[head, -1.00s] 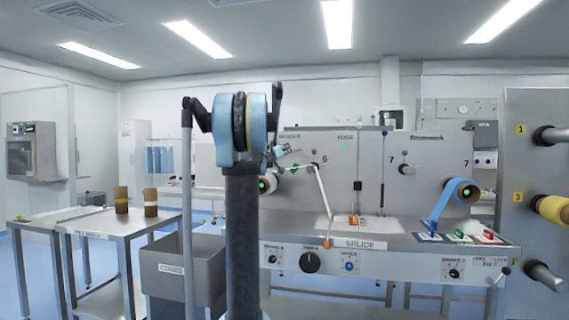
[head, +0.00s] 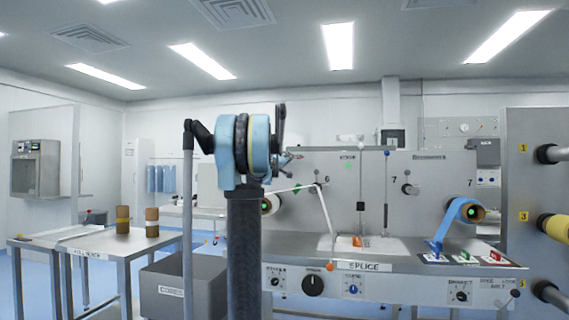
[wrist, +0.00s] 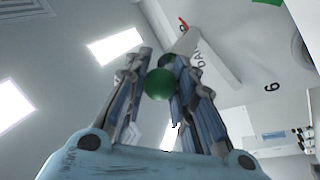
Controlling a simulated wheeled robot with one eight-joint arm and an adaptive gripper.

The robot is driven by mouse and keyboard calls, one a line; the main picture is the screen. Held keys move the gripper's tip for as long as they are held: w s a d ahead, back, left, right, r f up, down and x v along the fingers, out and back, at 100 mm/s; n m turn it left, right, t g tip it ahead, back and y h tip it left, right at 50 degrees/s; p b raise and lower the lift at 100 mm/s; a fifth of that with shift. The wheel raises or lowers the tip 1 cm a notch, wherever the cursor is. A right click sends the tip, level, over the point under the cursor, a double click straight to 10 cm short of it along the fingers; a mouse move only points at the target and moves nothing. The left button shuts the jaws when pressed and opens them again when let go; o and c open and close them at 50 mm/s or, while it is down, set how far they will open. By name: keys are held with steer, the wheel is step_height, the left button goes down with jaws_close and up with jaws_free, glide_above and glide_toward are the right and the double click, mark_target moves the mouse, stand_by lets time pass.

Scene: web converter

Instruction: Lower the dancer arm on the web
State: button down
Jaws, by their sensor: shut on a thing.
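I take the knob to be the dancer arm's handle; the arm's length is mostly hidden by the fingers. Lettering beginning "DA" shows on the pale panel beyond. In the head view my gripper (head: 288,158) is small, in front of the left part of the machine panel, and the knob cannot be made out. The white web (head: 322,208) runs from the left roll past the roller by the 6 down to the splice table.
The splice table (head: 400,262) stands below the panel, with knobs along its front. A blue roll (head: 463,212) hangs at the right. A grey bin (head: 180,290) and a steel table (head: 100,243) with two small rolls stand at the left.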

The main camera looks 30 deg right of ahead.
steer(key=shift+w+a, duration=0.2)
steer(key=c, duration=1.3)
jaws_free()
steer(key=shift+w+f, duration=0.1)
steer(key=shift+s, duration=0.2)
steer(key=v, duration=1.1)
steer(key=shift+s+a+f, duration=0.15)
steer(key=shift+a, duration=0.15)
